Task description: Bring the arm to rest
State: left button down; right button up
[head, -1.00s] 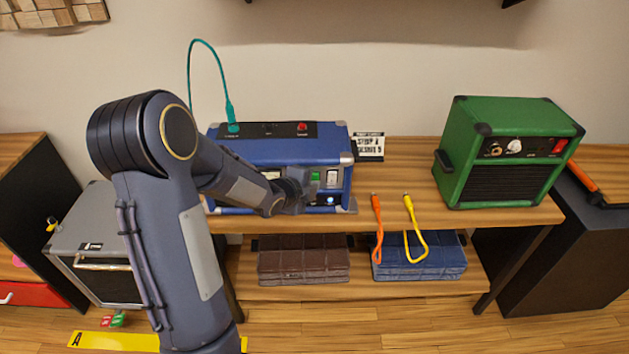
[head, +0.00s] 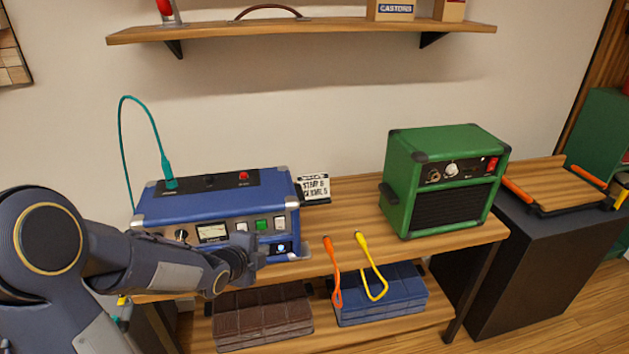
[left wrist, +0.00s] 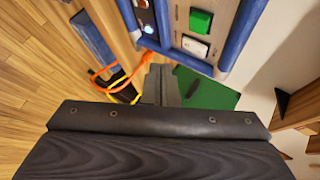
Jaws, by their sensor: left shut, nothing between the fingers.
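My left arm comes in from the left in the head view. Its gripper (head: 245,258) is in front of the blue amp head (head: 220,207), near the lower right of its front panel. The gripper is shut and empty. In the left wrist view the closed fingers (left wrist: 160,85) point toward the amp's panel, near a green button (left wrist: 201,21) and a white switch (left wrist: 194,46). I cannot tell whether the fingertips touch the amp. My right gripper is not in view.
A green amp (head: 445,180) stands on the bench (head: 350,200) to the right. Orange (head: 332,270) and yellow (head: 372,265) cables hang over the front edge. A teal cable (head: 122,140) rises from the amp head. A wall shelf (head: 300,30) is above.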

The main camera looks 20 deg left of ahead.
pick_arm(q)
jog(key=s+d+r+n+g+h+p, duration=0.1)
jog(key=s+d+r+n+g, duration=0.1)
jog(key=s+n, duration=0.4)
jog(key=s+d+r+n+g+h+p, duration=0.1)
jog(key=s+d+n, duration=0.4)
jog(key=s, duration=0.6)
jog(key=s+d+r+n+g+h+p, duration=0.1)
jog(key=s+d+r+n+g, duration=0.2)
jog(key=s+r+n, duration=0.2)
jog(key=s+n, duration=0.3)
jog(key=s, duration=0.1)
jog(key=shift+d+r, duration=0.15)
jog(key=shift+d, duration=0.2)
